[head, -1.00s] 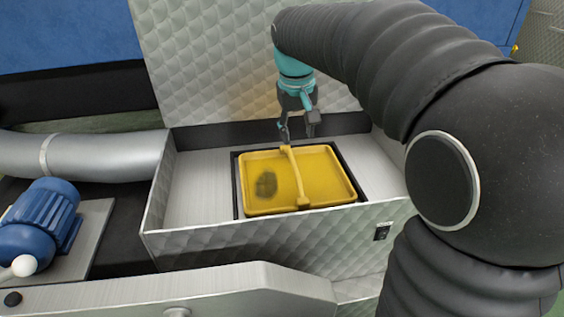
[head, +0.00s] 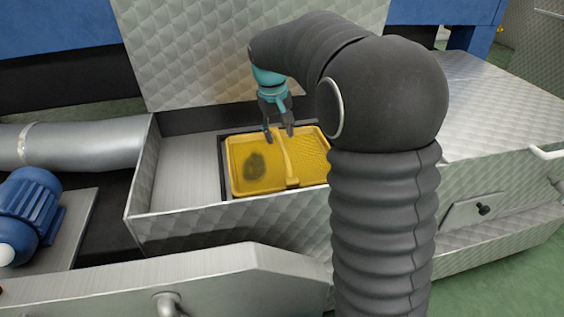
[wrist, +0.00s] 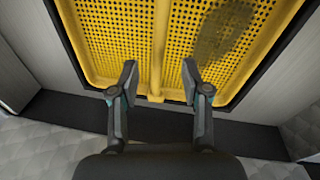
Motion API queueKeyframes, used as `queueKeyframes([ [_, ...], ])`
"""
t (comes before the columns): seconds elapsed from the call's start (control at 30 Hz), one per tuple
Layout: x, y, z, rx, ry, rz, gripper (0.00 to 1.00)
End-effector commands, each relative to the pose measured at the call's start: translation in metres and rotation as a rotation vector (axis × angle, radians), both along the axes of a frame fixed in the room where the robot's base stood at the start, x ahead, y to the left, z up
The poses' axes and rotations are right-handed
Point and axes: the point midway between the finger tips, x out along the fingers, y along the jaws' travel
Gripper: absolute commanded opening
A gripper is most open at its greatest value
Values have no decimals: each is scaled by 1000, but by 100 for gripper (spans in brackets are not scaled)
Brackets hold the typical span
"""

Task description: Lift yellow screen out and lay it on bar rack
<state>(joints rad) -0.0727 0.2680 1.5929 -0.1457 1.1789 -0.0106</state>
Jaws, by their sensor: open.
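The yellow screen (head: 262,172) sits in a dark-rimmed opening in the floor of a metal box. It has a raised bar handle (head: 287,158) across its middle and a dark patch on its left part. My arm hides its right end in the head view. In the wrist view the perforated screen (wrist: 110,35) shows close, with the handle (wrist: 158,50) between my fingers. My gripper (head: 279,134) is open over the back end of the handle. In the wrist view its fingertips (wrist: 160,75) are on either side of the handle, apart from it. The bar rack is not recognisable.
The quilted metal box (head: 235,215) has walls around the screen, and a raised lid (head: 190,50) stands behind it. A blue motor (head: 32,210) and a grey pipe (head: 75,142) are at the left. A flat metal top (head: 500,100) at the right is clear.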

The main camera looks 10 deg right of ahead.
Motion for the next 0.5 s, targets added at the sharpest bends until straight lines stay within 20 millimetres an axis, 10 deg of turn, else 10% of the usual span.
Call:
queueKeyframes([
  [0.5, 8, -8, -50, 0, 0, 0, 47],
])
